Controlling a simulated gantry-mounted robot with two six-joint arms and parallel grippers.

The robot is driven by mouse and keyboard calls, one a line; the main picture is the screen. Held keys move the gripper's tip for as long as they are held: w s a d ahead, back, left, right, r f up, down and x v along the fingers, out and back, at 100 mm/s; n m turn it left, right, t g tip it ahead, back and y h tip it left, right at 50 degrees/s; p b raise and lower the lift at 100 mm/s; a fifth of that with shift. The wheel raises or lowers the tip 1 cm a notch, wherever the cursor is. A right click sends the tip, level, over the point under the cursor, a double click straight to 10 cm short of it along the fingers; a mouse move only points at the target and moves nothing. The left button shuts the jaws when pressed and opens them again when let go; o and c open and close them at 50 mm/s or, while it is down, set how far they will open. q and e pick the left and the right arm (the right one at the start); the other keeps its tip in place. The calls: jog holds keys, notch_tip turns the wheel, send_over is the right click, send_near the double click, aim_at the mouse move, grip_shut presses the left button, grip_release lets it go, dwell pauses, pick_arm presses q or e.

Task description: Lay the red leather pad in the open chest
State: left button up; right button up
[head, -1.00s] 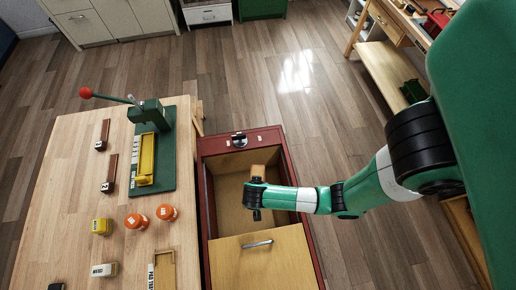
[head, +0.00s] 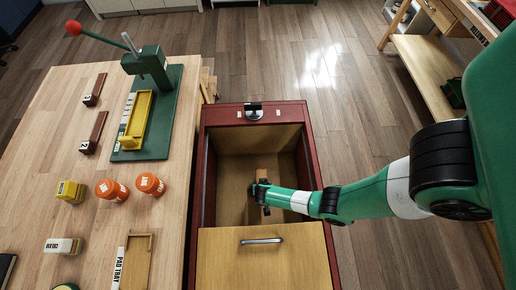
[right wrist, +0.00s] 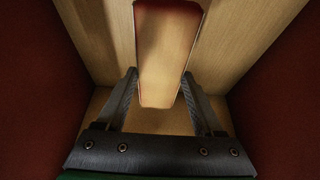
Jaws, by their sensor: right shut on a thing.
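The open chest (head: 285,114) is red outside and pale wood inside, and stands right of the workbench. My right gripper (head: 262,192) is inside its opening, in front of the far inner wall. In the right wrist view, my right gripper (right wrist: 160,92) is shut on a tan slab with a dark red edge (right wrist: 166,60), which looks like the red leather pad. In the head view only its tan face (head: 268,172) shows beyond the fingers. I cannot tell whether it touches the chest floor. My left gripper is not in view.
A wooden panel with a metal handle (head: 262,240) covers the chest's near part. The bench (head: 60,130) holds a pad tray (head: 137,262), orange jars (head: 150,184), a yellow block (head: 71,191) and a green press (head: 150,62). Red walls stand close on both sides of my right gripper.

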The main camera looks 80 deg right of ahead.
notch_tip(320, 180, down, 10)
jog(key=b, duration=0.9)
jog(key=shift+f, duration=0.1)
jog(key=shift+r, duration=0.2)
jog(key=shift+f, duration=0.15)
jog(key=o, duration=1.4)
